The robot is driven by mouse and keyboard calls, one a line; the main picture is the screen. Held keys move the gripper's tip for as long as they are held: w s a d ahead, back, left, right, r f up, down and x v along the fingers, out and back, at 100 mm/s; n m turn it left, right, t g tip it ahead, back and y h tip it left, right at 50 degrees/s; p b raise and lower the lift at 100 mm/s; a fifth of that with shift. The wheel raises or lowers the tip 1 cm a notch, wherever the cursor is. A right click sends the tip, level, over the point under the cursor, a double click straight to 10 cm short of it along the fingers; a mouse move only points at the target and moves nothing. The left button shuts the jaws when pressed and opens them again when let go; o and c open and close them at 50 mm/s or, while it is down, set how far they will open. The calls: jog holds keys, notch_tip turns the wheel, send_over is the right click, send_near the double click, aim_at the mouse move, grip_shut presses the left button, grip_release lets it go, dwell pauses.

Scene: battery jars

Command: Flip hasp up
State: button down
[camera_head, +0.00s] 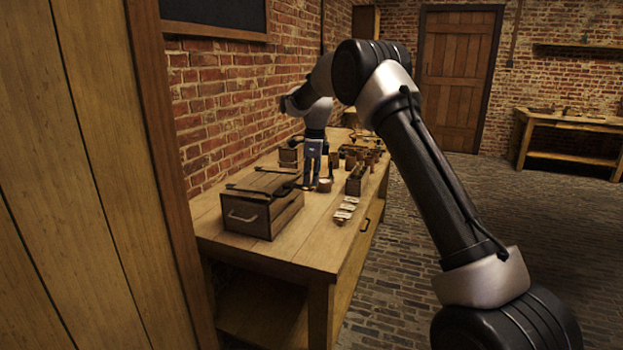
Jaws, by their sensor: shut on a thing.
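A wooden chest (246,217) with dark metal straps on its lid and a handle on its near end sits on the workbench. My gripper (310,187) points down at the chest's far right corner, its fingertips beside a dark curved metal piece (288,187). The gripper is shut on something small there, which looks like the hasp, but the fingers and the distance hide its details. I cannot tell the hasp's angle. The chest's lid looks closed.
The wooden workbench (286,250) runs along the brick wall. A narrow wooden crate (356,180) and several pale small pieces (345,209) lie right of my gripper. Several jars and wooden items stand behind. A wooden panel (95,180) fills the left foreground.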

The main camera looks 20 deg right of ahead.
dwell(0.6)
jog(key=c, duration=1.4)
grip_release()
jog(key=shift+o, duration=0.2)
notch_tip(320, 180, up, 12)
jog(key=shift+s+d, duration=0.25)
jog(key=shift+d, duration=0.1)
jog(key=shift+c, duration=0.3)
